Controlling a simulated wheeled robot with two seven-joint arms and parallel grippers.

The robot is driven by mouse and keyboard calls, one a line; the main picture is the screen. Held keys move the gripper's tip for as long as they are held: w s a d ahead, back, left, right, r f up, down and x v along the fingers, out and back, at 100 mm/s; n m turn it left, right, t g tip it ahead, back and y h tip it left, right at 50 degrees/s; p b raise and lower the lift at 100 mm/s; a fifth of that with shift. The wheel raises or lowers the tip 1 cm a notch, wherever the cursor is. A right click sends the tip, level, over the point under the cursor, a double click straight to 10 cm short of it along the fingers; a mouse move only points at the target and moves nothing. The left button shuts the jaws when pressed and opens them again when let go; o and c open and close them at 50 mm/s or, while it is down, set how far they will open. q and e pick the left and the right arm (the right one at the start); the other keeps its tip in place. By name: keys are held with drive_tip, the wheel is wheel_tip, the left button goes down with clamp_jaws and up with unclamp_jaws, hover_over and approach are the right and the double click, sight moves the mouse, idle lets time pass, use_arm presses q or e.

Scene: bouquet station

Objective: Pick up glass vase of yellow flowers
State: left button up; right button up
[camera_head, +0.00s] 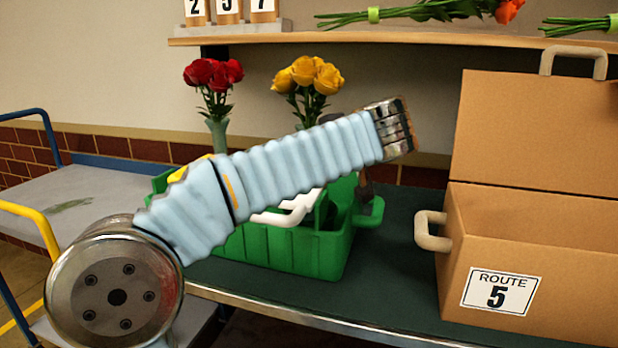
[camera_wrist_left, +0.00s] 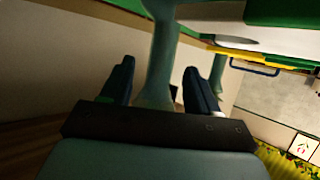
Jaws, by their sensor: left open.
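The yellow roses (camera_head: 308,76) stand upright at the back of the dark green table in the head view. Their vase is hidden there behind my left arm. In the left wrist view a narrow grey-green glass vase (camera_wrist_left: 160,72) stands between the two dark fingers of my left gripper (camera_wrist_left: 159,68). The fingers are apart, with a gap showing on each side of the vase. Its flowers are outside that view, so I cannot confirm their colour. My right gripper is not in view.
Red roses (camera_head: 213,74) in a glass vase (camera_head: 217,132) stand to the left. A second vase (camera_wrist_left: 217,74) shows behind one finger in the wrist view. A green crate (camera_head: 290,252) sits under my left arm. A cardboard box (camera_head: 540,270) marked 5 is at right.

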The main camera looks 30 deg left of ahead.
use_arm(q)
drive_tip(key=shift+w+a+f, duration=0.15)
drive_tip(key=shift+w+a, duration=0.05)
drive_tip(key=shift+a, duration=0.05)
clamp_jaws()
idle(1.3)
